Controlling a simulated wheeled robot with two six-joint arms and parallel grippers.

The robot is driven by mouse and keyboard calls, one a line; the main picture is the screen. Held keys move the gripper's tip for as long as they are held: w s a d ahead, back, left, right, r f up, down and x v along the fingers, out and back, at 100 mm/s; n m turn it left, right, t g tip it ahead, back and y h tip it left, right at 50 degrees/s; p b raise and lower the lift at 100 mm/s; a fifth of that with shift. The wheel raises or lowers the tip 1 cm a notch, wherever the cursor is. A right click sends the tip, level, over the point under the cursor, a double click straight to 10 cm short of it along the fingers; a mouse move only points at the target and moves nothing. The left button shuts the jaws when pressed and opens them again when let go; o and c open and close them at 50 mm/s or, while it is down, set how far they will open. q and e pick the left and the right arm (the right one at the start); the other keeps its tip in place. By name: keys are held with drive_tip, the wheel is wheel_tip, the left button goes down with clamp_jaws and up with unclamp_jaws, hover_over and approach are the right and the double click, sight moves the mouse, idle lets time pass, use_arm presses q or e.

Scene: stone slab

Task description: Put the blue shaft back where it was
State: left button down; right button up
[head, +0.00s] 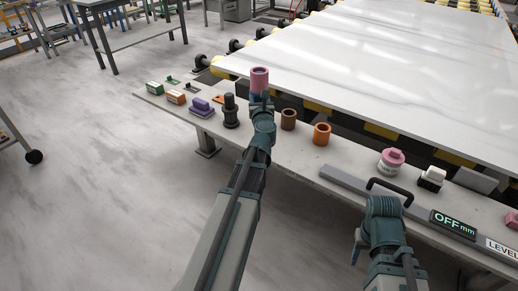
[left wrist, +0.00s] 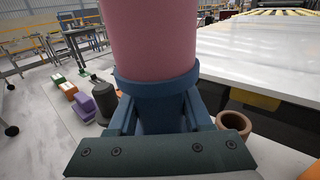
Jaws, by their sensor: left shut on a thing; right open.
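My left gripper (head: 262,104) is shut on an upright piece above the bench: a pink cylinder (head: 260,78) with a dark blue collar at its lower end. In the left wrist view the pink cylinder (left wrist: 150,40) fills the top middle, and the blue collar (left wrist: 155,88) sits between the jaws. How far the blue part extends down is hidden by the gripper. No separate blue shaft shows on the bench. My right gripper (head: 384,207) is open over the front edge of the bench, close to the black handle of a digital level.
The narrow bench (head: 345,160) holds a black stepped post (head: 230,112), a purple block (head: 201,107), brown (head: 288,119) and orange (head: 321,134) rings, a pink-lidded jar (head: 391,162) and the level (head: 453,224). A white stone slab (head: 400,65) lies behind on rollers.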

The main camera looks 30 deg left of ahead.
use_arm(q)
drive_tip(key=shift+w+a+f+n+g+y+b, duration=0.2)
drive_tip(key=shift+f+n+g+y+b, duration=0.15)
drive_tip(key=shift+f, duration=0.35)
drive_tip(key=shift+w+a+f+n+g+y+b, duration=0.15)
drive_tip(key=shift+f+y+b, duration=0.1)
drive_tip(key=shift+f+b, duration=0.3)
use_arm(e)
drive_tip(key=shift+f, duration=1.35)
use_arm(q)
drive_tip(key=shift+s+f, duration=0.1)
drive_tip(key=shift+f, duration=0.05)
use_arm(e)
drive_tip(key=shift+f, duration=0.1)
use_arm(q)
wheel_tip(320, 180, down, 6)
drive_tip(key=b, duration=0.6)
drive_tip(key=shift+f, duration=0.1)
use_arm(e)
wheel_tip(320, 180, down, 6)
use_arm(q)
drive_tip(key=shift+f, duration=0.1)
use_arm(e)
drive_tip(key=shift+f, duration=0.15)
